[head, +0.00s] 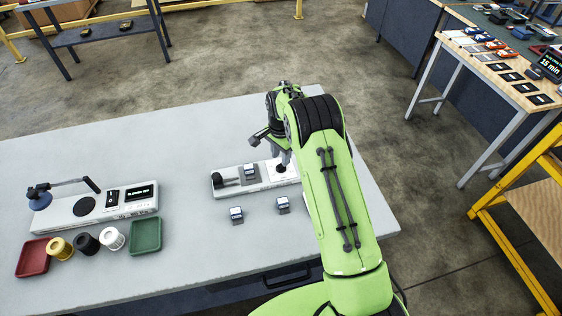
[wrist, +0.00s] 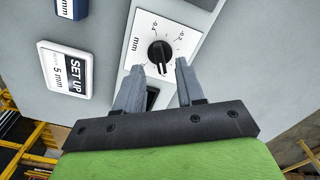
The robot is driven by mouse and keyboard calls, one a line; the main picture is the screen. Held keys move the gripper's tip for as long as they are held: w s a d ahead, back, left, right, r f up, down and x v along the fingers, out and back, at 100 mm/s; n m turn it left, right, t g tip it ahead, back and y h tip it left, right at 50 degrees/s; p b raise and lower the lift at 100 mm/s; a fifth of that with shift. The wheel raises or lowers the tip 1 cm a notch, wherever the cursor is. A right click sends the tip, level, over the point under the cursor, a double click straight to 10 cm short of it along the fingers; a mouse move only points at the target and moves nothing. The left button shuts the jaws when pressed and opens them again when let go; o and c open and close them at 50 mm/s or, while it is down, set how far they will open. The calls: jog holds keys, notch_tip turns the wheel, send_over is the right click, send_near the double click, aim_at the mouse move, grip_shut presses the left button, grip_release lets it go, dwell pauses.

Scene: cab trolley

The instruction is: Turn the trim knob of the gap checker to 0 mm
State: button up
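The gap checker (head: 225,189) is a pale bar-shaped unit on the grey table in the head view, partly hidden by my arm. In the wrist view its black round trim knob (wrist: 159,54) sits on a white dial plate (wrist: 142,28) with tick marks and "mm"; the small numbers are hard to read. A white mark shows on the knob's lower side, towards my gripper. My gripper (wrist: 160,70) is open, its grey fingertips on either side of the knob's near edge. I cannot tell whether they touch it. In the head view my gripper (head: 274,148) is above the unit's right part.
A white "SET UP 5 mm" card (wrist: 66,70) lies beside the checker. Two small blocks (head: 237,214) (head: 283,204) stand in front of it. A second tester (head: 85,208), spools and red (head: 33,257) and green (head: 146,236) trays are at left. The table behind is clear.

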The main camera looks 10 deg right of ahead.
notch_tip(320, 180, down, 4)
jog(key=shift+r, duration=0.2)
grip_shut()
dwell(0.4)
jog(key=n+b, duration=0.3)
jog(key=n, duration=0.2)
jog(key=shift+n, duration=0.4)
jog(key=n+b, duration=0.1)
jog(key=n, duration=0.4)
jog(key=shift+n, duration=0.4)
jog(key=shift+r, duration=0.1)
